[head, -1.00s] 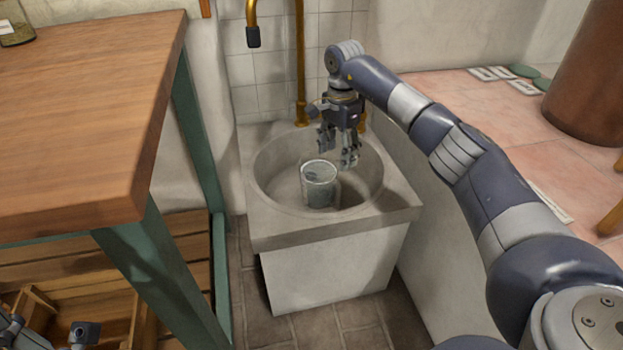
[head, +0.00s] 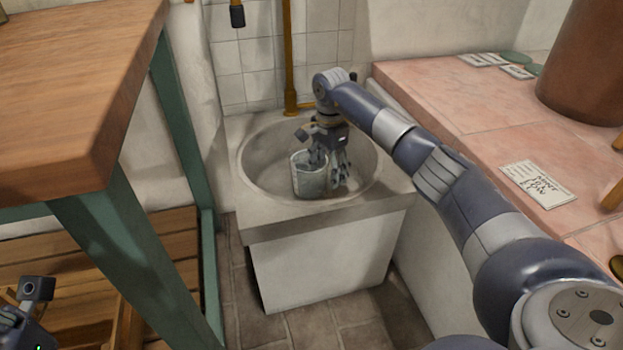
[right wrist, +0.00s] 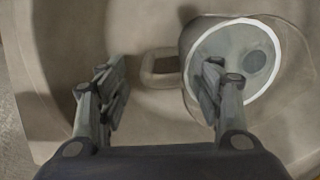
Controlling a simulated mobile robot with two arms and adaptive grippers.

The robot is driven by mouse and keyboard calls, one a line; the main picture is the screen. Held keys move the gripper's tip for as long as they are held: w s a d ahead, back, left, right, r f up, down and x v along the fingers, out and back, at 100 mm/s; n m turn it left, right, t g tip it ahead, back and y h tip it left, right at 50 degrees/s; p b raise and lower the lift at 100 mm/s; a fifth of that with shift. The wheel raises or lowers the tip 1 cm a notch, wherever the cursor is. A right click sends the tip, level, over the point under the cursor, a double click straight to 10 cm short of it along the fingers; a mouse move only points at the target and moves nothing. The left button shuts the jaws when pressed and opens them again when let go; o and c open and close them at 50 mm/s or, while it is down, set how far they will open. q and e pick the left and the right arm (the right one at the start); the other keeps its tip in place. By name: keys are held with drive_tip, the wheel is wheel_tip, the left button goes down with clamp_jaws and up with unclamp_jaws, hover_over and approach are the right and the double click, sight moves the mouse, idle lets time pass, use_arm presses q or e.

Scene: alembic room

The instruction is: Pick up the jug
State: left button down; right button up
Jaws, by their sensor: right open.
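The jug (head: 309,178), grey and translucent with a pale rim, stands upright in the round stone sink (head: 253,166). In the right wrist view I look down on the jug (right wrist: 262,38); its handle (right wrist: 160,82) points left. My right gripper (head: 328,170) is open over the sink at the jug's right side. In the wrist view the handle lies between its spread fingers, and one finger overlaps the jug's mouth; whether they touch cannot be told. A part of my left gripper (head: 28,305) shows at the lower left corner, with its fingers not clear.
A wooden table (head: 70,90) with green legs stands at the left. A brass pipe (head: 288,60) rises behind the sink. A pink tiled ledge (head: 470,120) with a written card (head: 538,184) and a brown cylinder (head: 588,65) is at the right.

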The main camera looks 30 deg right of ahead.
drive_tip(key=shift+c, duration=0.2)
clamp_jaws()
drive_tip(key=shift+r, duration=0.25)
